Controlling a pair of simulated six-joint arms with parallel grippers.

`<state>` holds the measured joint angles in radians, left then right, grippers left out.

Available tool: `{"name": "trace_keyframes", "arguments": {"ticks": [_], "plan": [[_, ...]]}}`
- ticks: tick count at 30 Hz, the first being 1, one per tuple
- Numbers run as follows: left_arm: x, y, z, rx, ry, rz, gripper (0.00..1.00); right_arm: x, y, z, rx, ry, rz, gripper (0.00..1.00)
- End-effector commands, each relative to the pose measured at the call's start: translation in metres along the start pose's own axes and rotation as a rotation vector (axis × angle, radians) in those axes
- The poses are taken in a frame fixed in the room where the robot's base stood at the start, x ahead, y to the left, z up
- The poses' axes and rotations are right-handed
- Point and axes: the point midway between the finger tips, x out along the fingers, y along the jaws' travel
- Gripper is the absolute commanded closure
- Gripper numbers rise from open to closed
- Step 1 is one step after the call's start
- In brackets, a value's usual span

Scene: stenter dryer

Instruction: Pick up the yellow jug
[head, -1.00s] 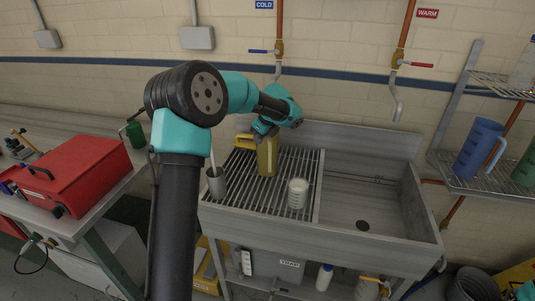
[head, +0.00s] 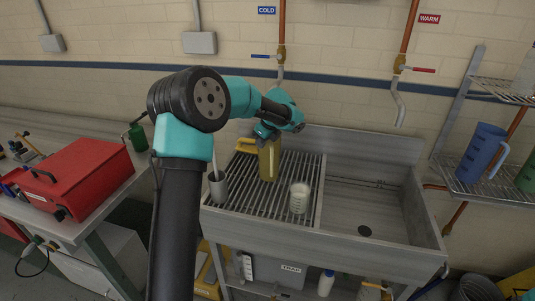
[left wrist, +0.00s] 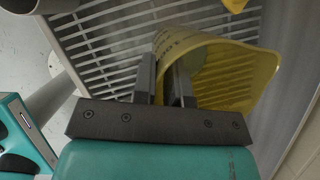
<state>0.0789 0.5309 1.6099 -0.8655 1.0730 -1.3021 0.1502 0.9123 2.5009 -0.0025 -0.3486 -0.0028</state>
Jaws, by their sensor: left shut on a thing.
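The gripper's body hides part of the jug there. I cannot tell whether the jug's base touches the slats. My right gripper is out of view.
A clear beaker (head: 299,198) stands right of the jug, and a grey cup (head: 217,188) stands at the drainboard's left. The sink basin (head: 365,205) is empty. A blue jug (head: 482,152) is on the wire shelf. A red toolbox (head: 80,177) sits on the left bench.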

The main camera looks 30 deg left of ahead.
Motion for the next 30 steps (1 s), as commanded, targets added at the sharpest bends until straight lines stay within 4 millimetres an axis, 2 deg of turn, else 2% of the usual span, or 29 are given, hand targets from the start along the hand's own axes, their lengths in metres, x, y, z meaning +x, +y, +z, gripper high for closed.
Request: {"name": "trace_keyframes", "arguments": {"ticks": [5, 11, 24, 30], "plan": [[-0.003, 0.000, -0.002, 0.001, 0.000, 0.002, 1.00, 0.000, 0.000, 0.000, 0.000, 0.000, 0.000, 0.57], [-0.022, 0.000, -0.009, 0.002, -0.001, -0.003, 1.00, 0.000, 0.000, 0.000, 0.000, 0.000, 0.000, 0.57], [-0.092, -0.001, -0.068, 0.002, -0.001, -0.004, 1.00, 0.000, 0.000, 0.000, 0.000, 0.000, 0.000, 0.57], [-0.117, 0.000, -0.089, 0.001, 0.000, -0.002, 1.00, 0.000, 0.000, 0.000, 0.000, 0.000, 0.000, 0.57]]}}
